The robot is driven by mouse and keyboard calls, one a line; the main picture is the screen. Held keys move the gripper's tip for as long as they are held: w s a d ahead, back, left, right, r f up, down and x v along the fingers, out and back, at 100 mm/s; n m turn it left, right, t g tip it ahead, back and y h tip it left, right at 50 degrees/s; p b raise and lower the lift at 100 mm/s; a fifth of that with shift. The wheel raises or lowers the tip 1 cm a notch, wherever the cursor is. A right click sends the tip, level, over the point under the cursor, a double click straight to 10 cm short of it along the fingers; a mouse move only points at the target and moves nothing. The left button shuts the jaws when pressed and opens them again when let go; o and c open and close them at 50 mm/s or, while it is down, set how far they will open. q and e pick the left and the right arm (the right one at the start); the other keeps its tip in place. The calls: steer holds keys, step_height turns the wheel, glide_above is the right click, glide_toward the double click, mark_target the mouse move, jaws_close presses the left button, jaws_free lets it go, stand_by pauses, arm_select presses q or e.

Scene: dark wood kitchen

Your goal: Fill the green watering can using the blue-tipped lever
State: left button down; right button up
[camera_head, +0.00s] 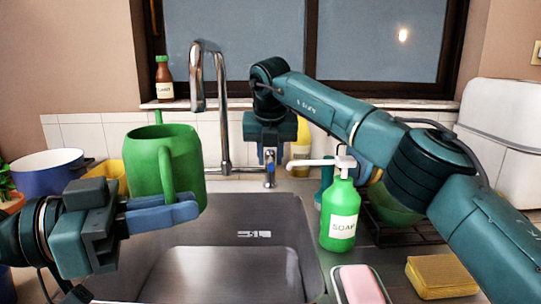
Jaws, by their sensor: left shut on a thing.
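The green watering can (150,160) is upright in the air over the left part of the sink. My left gripper (165,214) is shut on its handle. The tall chrome faucet (222,110) stands behind the sink; its spout end appears just above the can's right rim, but I cannot tell whether it is directly over the opening. The blue-tipped lever (269,160) is on a small chrome fitting right of the faucet. My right gripper (270,143) points down close to the lever. Its fingers are too small and obscured to read, and contact is unclear.
A green soap bottle (340,215) stands at the sink's right edge, with a pink soap bar (360,285) and yellow sponges (441,277) nearby. A blue-white pot (48,172) is at left. The sink basin (225,275) looks empty.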

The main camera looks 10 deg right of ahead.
arm_select(q)
steer(key=shift+r, duration=0.1)
arm_select(e)
steer(key=shift+o, duration=0.7)
steer(key=d+v, duration=0.1)
steer(key=v, duration=1)
steer(key=shift+s+a+r, duration=0.2)
steer(key=shift+a+r, duration=0.2)
steer(key=shift+a, duration=0.1)
